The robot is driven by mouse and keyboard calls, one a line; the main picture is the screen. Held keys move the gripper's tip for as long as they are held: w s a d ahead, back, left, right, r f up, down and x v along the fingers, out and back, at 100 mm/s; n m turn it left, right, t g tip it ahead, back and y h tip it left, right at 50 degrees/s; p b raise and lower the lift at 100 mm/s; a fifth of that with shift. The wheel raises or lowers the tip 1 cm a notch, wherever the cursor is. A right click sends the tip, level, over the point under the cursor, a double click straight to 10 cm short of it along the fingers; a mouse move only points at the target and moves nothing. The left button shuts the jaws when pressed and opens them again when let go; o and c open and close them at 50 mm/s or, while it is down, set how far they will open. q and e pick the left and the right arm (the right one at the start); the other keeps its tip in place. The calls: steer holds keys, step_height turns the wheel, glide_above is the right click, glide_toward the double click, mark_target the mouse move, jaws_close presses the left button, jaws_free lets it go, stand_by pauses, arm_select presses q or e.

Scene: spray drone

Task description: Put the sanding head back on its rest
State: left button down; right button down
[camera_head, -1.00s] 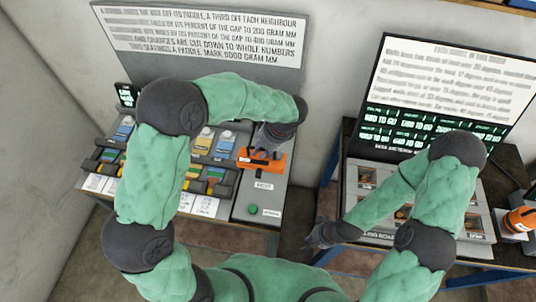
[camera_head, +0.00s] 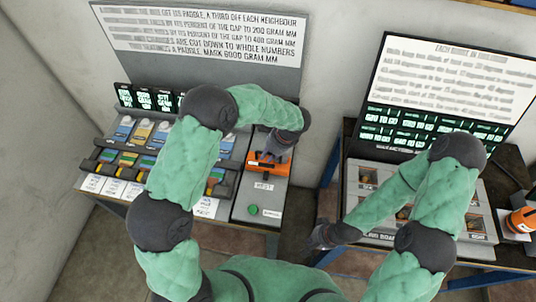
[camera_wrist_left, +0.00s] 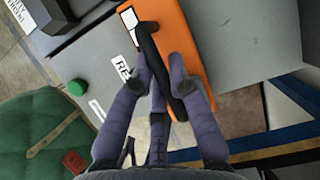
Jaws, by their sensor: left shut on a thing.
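The orange sanding head (camera_head: 268,167) is at the right part of the left bench, over a grey block with a "REST" label (camera_head: 263,187). My left gripper (camera_head: 281,147) is shut on it from above. In the left wrist view, the fingers (camera_wrist_left: 160,88) close around the black handle bar (camera_wrist_left: 150,52) of the orange body (camera_wrist_left: 187,42). I cannot tell whether the head's underside touches the block, as its seat is hidden. My right gripper (camera_head: 322,237) hangs at the front left edge of the right bench, too small to tell open or shut.
A green button (camera_head: 253,209) sits in front of the rest label. Racks with coloured paddles (camera_head: 128,158) stand to the left under small screens. The right bench has a compartment board (camera_head: 367,178) and another orange tool (camera_head: 522,219).

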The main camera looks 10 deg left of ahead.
arm_select(q)
steer(key=shift+f, duration=0.15)
steer(key=c, duration=1.2)
jaws_free()
steer(key=shift+r, duration=0.25)
steer(key=p+v, duration=0.1)
steer(key=v, duration=1.1)
